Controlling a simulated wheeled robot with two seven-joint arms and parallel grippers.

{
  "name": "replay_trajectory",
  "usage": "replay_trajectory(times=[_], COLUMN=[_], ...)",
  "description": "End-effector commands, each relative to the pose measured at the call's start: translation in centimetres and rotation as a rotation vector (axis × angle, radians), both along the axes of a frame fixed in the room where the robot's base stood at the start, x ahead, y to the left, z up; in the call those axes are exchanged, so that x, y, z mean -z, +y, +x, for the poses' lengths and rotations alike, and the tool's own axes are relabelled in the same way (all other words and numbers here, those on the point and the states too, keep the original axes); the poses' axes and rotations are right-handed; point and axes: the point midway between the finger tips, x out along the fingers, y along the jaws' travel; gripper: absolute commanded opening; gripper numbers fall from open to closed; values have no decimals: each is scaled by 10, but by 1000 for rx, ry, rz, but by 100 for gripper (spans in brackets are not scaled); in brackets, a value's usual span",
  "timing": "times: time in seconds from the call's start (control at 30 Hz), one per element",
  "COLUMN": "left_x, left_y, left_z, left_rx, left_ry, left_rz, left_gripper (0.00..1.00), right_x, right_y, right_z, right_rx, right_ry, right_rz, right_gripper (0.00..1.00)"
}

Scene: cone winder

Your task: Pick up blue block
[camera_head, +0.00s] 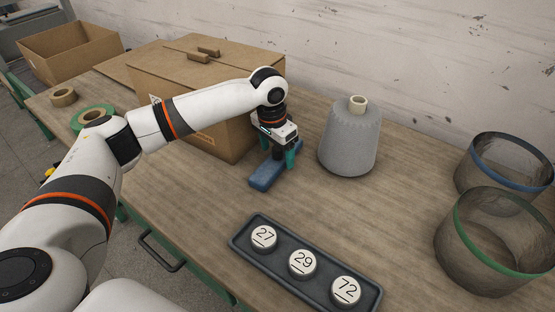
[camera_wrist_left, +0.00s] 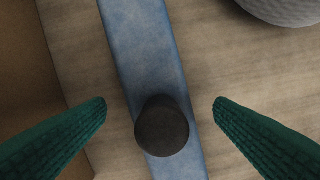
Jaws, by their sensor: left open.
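The blue block (camera_head: 265,174) lies flat on the wooden table, between the cardboard box and the grey yarn cone. In the left wrist view the long blue block (camera_wrist_left: 145,50) runs from top to bottom, with a dark round knob (camera_wrist_left: 162,126) over it. My left gripper (camera_head: 278,158) is above the block and pointing down. Its green fingers are open, one on each side of the block and knob in the left wrist view (camera_wrist_left: 160,108), with gaps on both sides. My right gripper does not show.
A closed cardboard box (camera_head: 225,139) stands close left of the block, and a grey yarn cone (camera_head: 350,140) stands to the right. A dark tray (camera_head: 240,240) with numbered round pieces lies in front. Two mesh bins (camera_head: 483,262) are at the right. Bare table lies between.

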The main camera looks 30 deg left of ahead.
Motion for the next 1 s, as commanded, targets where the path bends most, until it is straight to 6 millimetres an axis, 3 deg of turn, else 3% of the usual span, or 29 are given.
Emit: replay_trajectory(times=[0.3,0.73,1.0], left_x=[7,7,5], left_y=[-1,-1,-1], left_z=[1,1,1], left_rx=[2,2,2], left_ry=[-1,-1,-5], left_rz=[0,0,-1], left_gripper=[77,7,0], right_x=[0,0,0], right_y=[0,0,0], right_z=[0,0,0], right_rx=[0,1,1], right_ry=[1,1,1], right_rz=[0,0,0], right_gripper=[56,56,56])
